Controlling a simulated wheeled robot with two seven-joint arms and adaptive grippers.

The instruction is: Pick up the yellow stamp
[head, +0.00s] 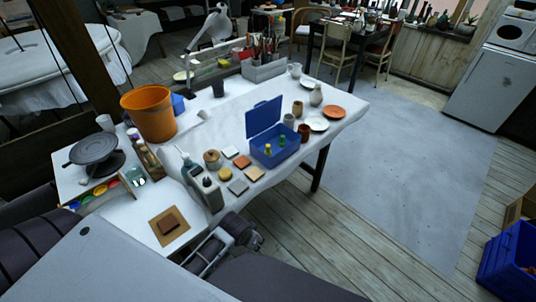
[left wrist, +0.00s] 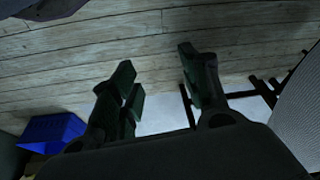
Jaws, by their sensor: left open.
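A small yellow stamp (head: 267,149) stands inside the open blue box (head: 273,158) on the white table, beside a green stamp (head: 282,141). The box lid is raised at its back. My left gripper (head: 252,239) is low at the near edge of the table, in front of and apart from the box. In the left wrist view its two fingers (left wrist: 156,62) are spread with nothing between them, over the wooden floor. The stamp does not show in the left wrist view. My right gripper is not in view.
An orange bucket (head: 150,116) is at the back left. Open floor (head: 390,170) lies right of the table.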

